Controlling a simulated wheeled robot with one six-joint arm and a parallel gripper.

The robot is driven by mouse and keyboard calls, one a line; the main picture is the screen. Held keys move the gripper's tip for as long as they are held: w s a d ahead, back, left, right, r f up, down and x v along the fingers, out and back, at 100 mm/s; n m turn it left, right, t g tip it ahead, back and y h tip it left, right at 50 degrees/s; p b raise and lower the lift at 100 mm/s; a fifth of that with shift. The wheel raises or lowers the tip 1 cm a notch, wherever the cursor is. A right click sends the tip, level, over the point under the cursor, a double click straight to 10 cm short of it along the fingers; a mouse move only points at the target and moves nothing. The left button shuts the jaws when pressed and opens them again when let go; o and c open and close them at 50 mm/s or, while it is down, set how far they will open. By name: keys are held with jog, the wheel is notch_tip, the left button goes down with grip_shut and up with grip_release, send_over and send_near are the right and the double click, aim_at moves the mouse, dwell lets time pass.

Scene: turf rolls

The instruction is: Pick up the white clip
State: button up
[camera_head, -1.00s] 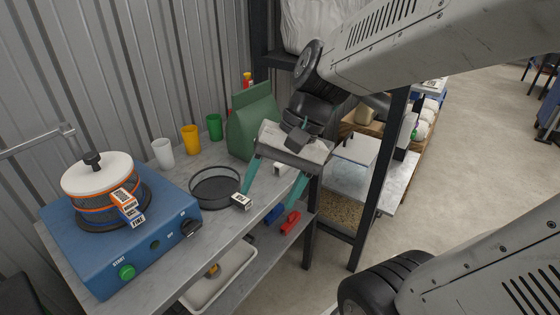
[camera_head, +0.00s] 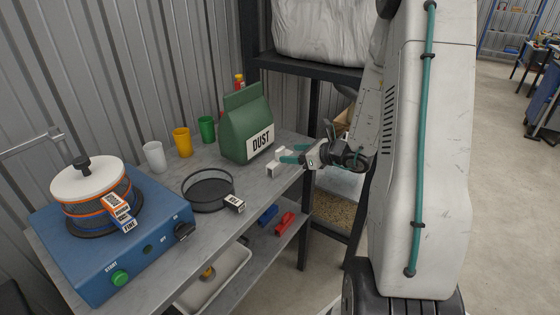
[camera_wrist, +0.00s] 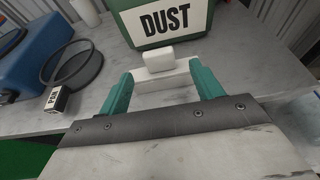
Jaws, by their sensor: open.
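The white clip (camera_head: 277,167) sits on the grey worktop near its right end, in front of the green DUST bag. It looks like a small white block on a wider white bar. In the wrist view the clip (camera_wrist: 160,65) lies between and slightly beyond the teal fingertips. My gripper (camera_head: 287,153) reaches in from the right, with its fingers pointing left at the clip. In the wrist view my gripper (camera_wrist: 160,80) is open, one finger on each side of the clip's bar. I cannot tell whether either finger touches it.
The green DUST bag (camera_head: 247,125) stands just behind the clip. A black sieve (camera_head: 208,190) with a PAN tag (camera_head: 234,203) lies to the left. A blue machine (camera_head: 112,240) and several cups stand further left. Blue (camera_head: 267,214) and red (camera_head: 285,222) pieces lie on the lower shelf.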

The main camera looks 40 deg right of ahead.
aim_at(282, 154)
jog(key=x, duration=0.6)
jog(key=shift+w+f, duration=0.1)
jog(key=shift+f, duration=0.05)
jog(key=c, duration=1.1)
